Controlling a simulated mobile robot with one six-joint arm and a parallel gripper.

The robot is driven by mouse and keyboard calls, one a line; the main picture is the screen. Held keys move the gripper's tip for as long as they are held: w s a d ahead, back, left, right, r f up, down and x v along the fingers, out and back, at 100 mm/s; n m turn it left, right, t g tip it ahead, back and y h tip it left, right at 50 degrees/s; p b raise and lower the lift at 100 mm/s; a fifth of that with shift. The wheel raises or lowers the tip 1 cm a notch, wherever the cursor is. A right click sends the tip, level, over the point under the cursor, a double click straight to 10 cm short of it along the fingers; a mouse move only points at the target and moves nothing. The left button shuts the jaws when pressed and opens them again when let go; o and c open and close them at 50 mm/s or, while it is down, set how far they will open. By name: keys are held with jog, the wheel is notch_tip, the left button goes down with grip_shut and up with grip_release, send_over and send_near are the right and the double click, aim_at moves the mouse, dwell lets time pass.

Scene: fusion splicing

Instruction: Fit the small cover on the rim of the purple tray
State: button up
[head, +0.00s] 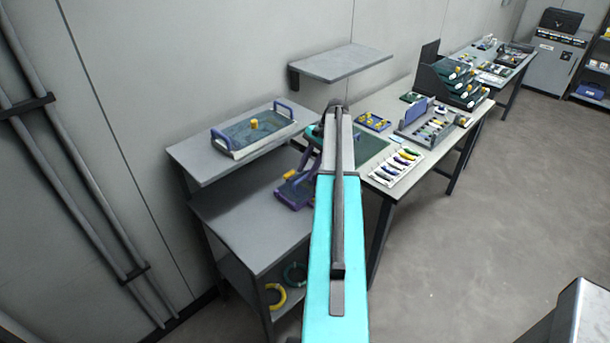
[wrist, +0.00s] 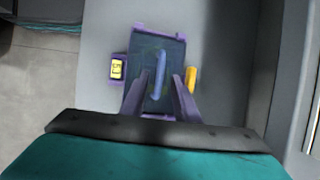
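The purple tray (head: 295,193) stands on the grey cabinet top, and its purple rim (wrist: 181,38) shows at the corners in the wrist view. The small cover (wrist: 149,48) is a dark, see-through panel with a blue bar handle (wrist: 160,74). It lies over the tray within its outline; I cannot tell how fully it is seated on the rim. My gripper (wrist: 158,82) is above the tray with its fingers apart, one on each side of the handle, with visible gaps. My arm hides part of this spot in the head view.
A larger grey tray (head: 226,154) with blue end handles and a yellow knob stands on the raised shelf at left. A wall shelf (head: 340,63) overhangs behind. The workbench (head: 381,187) at right carries several small parts. Cable coils (head: 276,297) lie in the cabinet below.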

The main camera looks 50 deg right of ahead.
jog(key=b+v, duration=0.2)
jog(key=v, duration=0.7)
jog(key=shift+r+b, duration=0.25)
jog(key=shift+b, duration=0.1)
jog(key=shift+s+d+f, duration=0.1)
jog(key=shift+s+d, duration=0.05)
dwell(0.3)
